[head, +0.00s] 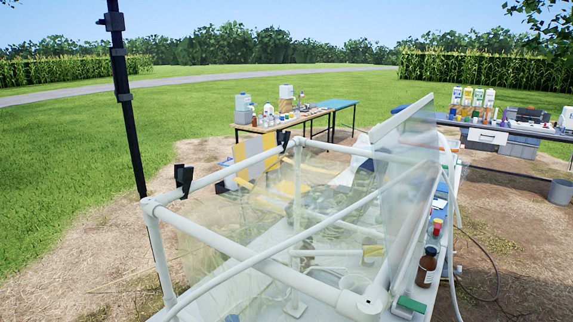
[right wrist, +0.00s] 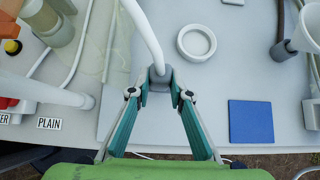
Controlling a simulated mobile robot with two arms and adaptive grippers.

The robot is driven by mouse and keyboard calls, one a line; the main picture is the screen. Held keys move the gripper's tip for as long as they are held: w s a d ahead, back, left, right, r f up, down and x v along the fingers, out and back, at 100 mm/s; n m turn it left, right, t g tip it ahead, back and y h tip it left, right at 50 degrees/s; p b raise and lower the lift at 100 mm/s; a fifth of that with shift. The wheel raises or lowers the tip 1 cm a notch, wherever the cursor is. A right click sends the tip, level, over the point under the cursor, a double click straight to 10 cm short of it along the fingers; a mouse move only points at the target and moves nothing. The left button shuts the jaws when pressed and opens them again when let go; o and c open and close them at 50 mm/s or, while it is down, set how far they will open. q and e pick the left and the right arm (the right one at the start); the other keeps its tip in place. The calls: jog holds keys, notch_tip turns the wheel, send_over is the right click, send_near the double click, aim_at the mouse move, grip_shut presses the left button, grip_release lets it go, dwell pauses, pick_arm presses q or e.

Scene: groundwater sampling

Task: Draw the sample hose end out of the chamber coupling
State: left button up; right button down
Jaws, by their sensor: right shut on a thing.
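In the right wrist view a white hose (right wrist: 148,35) comes down from the top and ends in a grey collar (right wrist: 160,76). My right gripper (right wrist: 160,88) has teal fingers closed around this grey hose end from both sides. The hose end is above or on the pale tabletop; I cannot tell whether its tip touches anything below. A clear, yellowish cylinder (right wrist: 52,22), possibly the chamber, stands at the upper left, apart from the gripper. I cannot make out the coupling. My left gripper does not show in either view.
A white ring (right wrist: 196,42), a blue pad (right wrist: 250,121) and a white funnel-shaped part (right wrist: 308,27) surround the gripper. In the head view a white pipe frame (head: 230,245) with clear film and a brown bottle (head: 427,267) stand close.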

jog(key=shift+r+p, duration=1.75)
jog(key=shift+r, duration=0.75)
jog(key=shift+r, duration=0.1)
jog(key=s+d+r, duration=0.1)
jog(key=s+r, duration=0.3)
jog(key=r, duration=0.4)
jog(key=s+d+r, duration=0.2)
jog(key=s+r, duration=0.3)
jog(key=r, duration=0.4)
jog(key=shift+r, duration=0.25)
jog(key=shift+d, duration=0.1)
